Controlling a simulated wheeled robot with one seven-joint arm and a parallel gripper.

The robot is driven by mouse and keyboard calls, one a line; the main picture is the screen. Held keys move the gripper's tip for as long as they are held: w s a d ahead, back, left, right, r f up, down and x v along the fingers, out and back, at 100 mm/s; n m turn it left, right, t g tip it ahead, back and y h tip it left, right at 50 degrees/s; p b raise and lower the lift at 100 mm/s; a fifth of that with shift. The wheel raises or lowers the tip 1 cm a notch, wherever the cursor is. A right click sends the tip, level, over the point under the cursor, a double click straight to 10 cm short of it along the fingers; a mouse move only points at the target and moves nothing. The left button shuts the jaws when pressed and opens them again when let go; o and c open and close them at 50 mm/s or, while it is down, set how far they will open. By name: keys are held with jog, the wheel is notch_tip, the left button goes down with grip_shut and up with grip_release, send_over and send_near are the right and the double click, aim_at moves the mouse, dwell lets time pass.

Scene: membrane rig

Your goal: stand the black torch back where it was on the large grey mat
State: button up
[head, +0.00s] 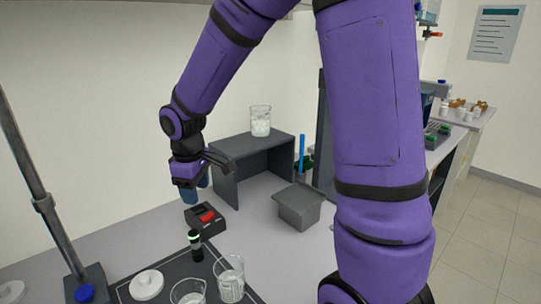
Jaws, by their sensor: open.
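The black torch (196,247) stands upright on the large grey mat (125,290), near the mat's back edge. Its top end shows pale green and white. My gripper (196,194) is above and behind the torch in the picture, apart from it, with its fingers pointing down. It is open and I see nothing held between the fingers. The gap between the fingers is small in this view.
A dark box with a red switch (207,216) sits just behind the torch. Two glass beakers (230,279) and a white round lid (146,284) are at the front. A grey shelf (250,150) bears another beaker (261,121). A grey bin (299,207) stands right. A stand (35,190) rises left.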

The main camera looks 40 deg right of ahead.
jog(key=s+d+r+m+t, duration=0.2)
jog(key=s+r+m, duration=0.1)
jog(key=s+r, duration=0.5)
jog(key=s+d+r+m+t, duration=0.2)
jog(key=s+r, duration=0.6)
jog(key=s, duration=0.7)
jog(key=d+m, duration=0.1)
jog(key=m, duration=0.1)
jog(key=shift+s+m+y, duration=0.15)
jog(key=shift+m+y, duration=0.15)
jog(key=shift+d, duration=0.1)
dwell(0.5)
